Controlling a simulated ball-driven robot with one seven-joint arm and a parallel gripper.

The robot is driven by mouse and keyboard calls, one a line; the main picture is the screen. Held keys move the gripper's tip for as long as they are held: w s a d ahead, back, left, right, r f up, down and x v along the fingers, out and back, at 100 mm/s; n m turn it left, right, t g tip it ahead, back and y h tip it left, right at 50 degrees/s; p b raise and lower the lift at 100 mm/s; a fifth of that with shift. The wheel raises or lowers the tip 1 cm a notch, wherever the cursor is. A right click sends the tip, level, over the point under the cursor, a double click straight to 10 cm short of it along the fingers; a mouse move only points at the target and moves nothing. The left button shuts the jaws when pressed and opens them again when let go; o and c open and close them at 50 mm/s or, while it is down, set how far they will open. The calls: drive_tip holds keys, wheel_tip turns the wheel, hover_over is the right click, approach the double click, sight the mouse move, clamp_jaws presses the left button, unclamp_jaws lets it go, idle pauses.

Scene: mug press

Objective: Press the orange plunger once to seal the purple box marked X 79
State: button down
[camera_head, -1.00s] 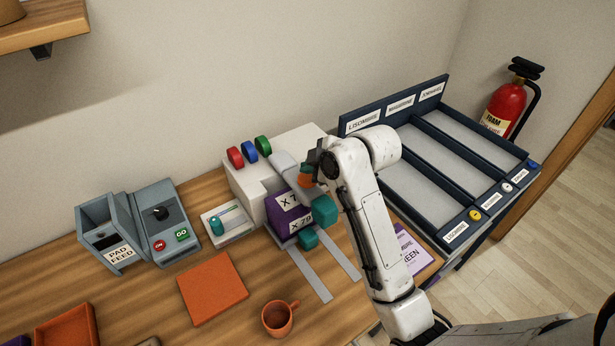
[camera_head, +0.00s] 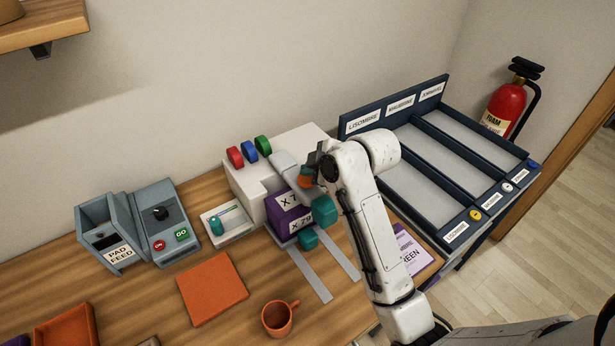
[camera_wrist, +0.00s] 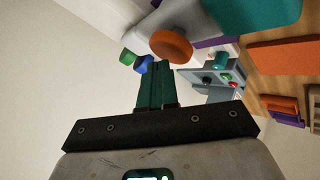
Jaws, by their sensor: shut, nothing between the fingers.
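The purple box marked X 79 (camera_head: 291,215) sits in the white press (camera_head: 248,190), between its body and teal blocks (camera_head: 324,210). The orange plunger (camera_head: 305,177) is above the box, partly covered by my arm in the head view. In the wrist view the round orange plunger (camera_wrist: 170,46) is just beyond and to the right of my fingertips, with a visible grey stem. My gripper (camera_wrist: 157,68) has its dark green fingers together and empty. I cannot tell whether they touch the plunger. In the head view the fingers are mostly hidden at the wrist.
Red, blue and green knobs (camera_head: 248,149) top the press. A dark labelled rack (camera_head: 440,165) stands right, near a fire extinguisher (camera_head: 505,108).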

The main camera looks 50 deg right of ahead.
sight(309, 180)
drive_tip(key=shift+s+a+f+b, duration=0.15)
drive_tip(key=shift+f+b, duration=0.65)
drive_tip(key=shift+f, duration=0.75)
idle(1.4)
drive_tip(key=shift+r, duration=0.1)
drive_tip(key=shift+r+p, duration=1.35)
drive_tip(key=shift+r, duration=0.3)
wheel_tip(309, 180, up, 3)
drive_tip(key=p, duration=0.2)
drive_tip(key=shift+p, duration=0.35)
drive_tip(key=shift+r, duration=1)
